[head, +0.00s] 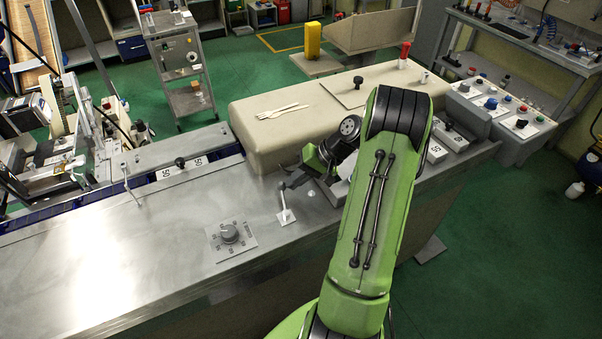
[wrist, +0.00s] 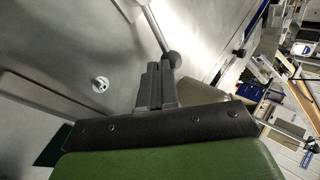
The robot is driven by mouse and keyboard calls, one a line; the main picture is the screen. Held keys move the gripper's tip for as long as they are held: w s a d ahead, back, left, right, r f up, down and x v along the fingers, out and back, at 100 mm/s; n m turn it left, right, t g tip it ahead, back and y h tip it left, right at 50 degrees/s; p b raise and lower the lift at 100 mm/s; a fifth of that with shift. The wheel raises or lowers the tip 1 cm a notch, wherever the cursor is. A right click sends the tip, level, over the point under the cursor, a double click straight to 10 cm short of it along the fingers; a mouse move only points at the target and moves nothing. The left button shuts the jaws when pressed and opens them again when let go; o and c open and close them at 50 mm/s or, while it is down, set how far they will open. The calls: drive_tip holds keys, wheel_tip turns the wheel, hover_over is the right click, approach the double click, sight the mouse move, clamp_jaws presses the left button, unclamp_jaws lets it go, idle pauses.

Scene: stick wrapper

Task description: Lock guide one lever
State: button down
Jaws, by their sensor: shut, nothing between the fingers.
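Two thin metal levers stand on the steel top. One lever (head: 284,203) rises from a small pale plate right beside my gripper (head: 294,182); the other lever (head: 128,182) is farther left. No label shows which is guide one. In the wrist view, a lever's rod (wrist: 154,27) comes down from the top to a round grey knob (wrist: 173,59). My gripper (wrist: 158,66) is shut with its dark fingers together, and the tips are right by the knob. I cannot tell whether they touch it. My green arm hides part of the machine.
A dial (head: 230,233) on a square plate sits in front of the lever. A beige cover (head: 270,130) with a pale fork-like emblem rises behind my gripper. A control box with coloured buttons (head: 491,103) stands at the right. The steel top at the left is clear.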

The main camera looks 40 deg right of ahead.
sight(279, 183)
drive_tip(key=n+g+p, duration=0.1)
drive_tip(key=w+a+n+g+y+p, duration=0.1)
drive_tip(key=n+p, duration=0.1)
drive_tip(key=w+a+n+g+p, duration=0.1)
drive_tip(key=shift+w+a+r+n+y, duration=0.1)
drive_tip(key=shift+w+r+n+y, duration=0.1)
drive_tip(key=shift+w+n+y, duration=0.15)
drive_tip(key=n+g+p, duration=0.1)
drive_tip(key=a+n+g+p, duration=0.1)
drive_tip(key=shift+w+a+n, duration=0.3)
drive_tip(key=shift+w+n, duration=0.05)
drive_tip(key=shift+w, duration=0.05)
drive_tip(key=shift+w+a+f+n+g, duration=0.2)
drive_tip(key=shift+a+n+g, duration=0.4)
drive_tip(key=shift+n, duration=0.3)
drive_tip(key=shift+s, duration=0.15)
drive_tip(key=shift+s, duration=0.75)
drive_tip(key=p+v, duration=0.3)
drive_tip(key=v, duration=1.2)
drive_tip(key=shift+d+r, duration=0.15)
drive_tip(key=shift+d, duration=0.3)
drive_tip(key=shift+w, duration=0.1)
